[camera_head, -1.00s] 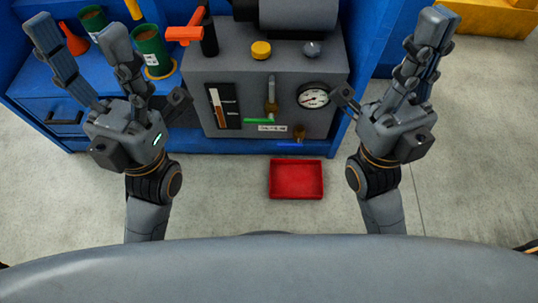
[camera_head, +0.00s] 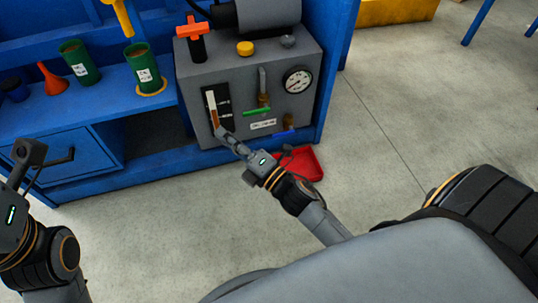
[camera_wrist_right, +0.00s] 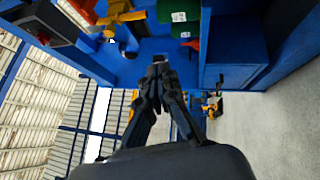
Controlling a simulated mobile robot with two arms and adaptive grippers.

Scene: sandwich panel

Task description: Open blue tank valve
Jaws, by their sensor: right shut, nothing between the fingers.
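The blue valve handle (camera_head: 284,133) is a flat lever lying roughly level under a brass fitting (camera_head: 289,120), low on the right of the grey tank unit's front (camera_head: 190,85). My right gripper (camera_head: 222,132) is in front of the unit's lower left, left of the blue handle and apart from it. Its fingers are shut and empty; they also show together in the right wrist view (camera_wrist_right: 158,68), where I cannot make out the blue handle.
A green-handled valve (camera_head: 257,111) is above and left of the blue one, near a gauge (camera_head: 298,81). A red tray (camera_head: 306,163) lies on the floor below, partly behind my right wrist. Green cans (camera_head: 80,62) stand on the blue bench (camera_head: 50,118).

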